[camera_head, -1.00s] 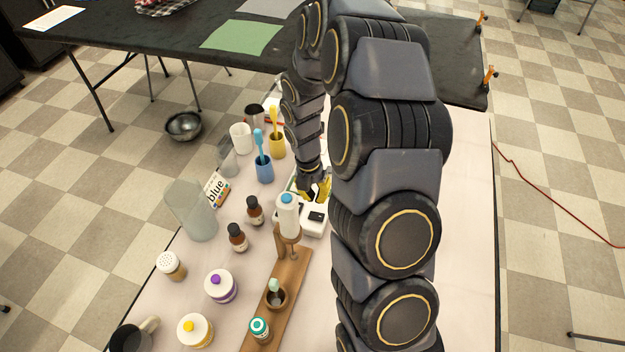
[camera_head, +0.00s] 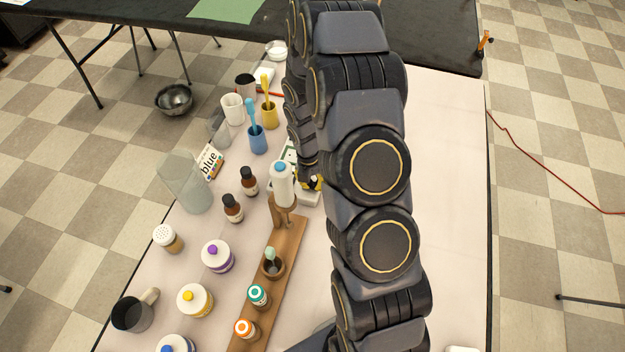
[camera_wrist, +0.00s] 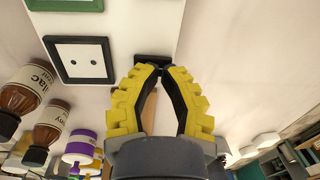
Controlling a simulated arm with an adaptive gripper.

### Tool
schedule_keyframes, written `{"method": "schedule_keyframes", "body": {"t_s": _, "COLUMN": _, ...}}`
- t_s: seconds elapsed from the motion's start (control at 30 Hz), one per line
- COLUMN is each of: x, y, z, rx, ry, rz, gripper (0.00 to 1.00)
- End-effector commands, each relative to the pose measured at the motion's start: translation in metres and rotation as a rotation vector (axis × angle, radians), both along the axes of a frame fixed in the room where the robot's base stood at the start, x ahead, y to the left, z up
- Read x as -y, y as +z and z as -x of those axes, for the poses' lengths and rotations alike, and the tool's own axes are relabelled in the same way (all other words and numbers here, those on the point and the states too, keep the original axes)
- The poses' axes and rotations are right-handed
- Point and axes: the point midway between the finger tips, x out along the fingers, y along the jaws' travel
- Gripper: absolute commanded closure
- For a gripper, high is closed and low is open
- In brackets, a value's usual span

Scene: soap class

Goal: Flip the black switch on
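The black switch (camera_wrist: 153,59) sits on the white power strip (camera_wrist: 143,22) in the wrist view, right of a black-framed socket. My gripper (camera_wrist: 161,68) has yellow ribbed fingers with dark inner pads. Its tips come together right at the switch and cover part of it; whether they touch it is unclear. The gripper appears shut, with nothing held. In the head view, my gripper (camera_head: 314,183) is over the strip (camera_head: 308,198), mostly behind my arm and a white bottle. The switch's position is not readable.
A white bottle with a blue cap (camera_head: 283,185) on a wooden stand (camera_head: 283,252) is close left of the gripper. Brown bottles (camera_head: 233,208), a blue cup (camera_head: 257,141) and a clear pitcher (camera_head: 186,183) stand further left. The white table (camera_head: 446,210) right of my arm is mostly clear.

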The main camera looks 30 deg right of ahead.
Motion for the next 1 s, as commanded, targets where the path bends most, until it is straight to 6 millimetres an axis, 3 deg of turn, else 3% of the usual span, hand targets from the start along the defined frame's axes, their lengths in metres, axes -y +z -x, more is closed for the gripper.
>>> {"method": "schedule_keyframes", "body": {"t_s": 0.2, "x": 0.002, "y": -0.007, "z": 0.003, "rx": 0.089, "ry": -0.006, "rz": -0.094, "gripper": 1.00}}
{"method": "schedule_keyframes", "body": {"t_s": 1.0, "x": -0.010, "y": -0.004, "z": -0.008, "rx": 0.084, "ry": 0.000, "rz": -0.091, "gripper": 1.00}}
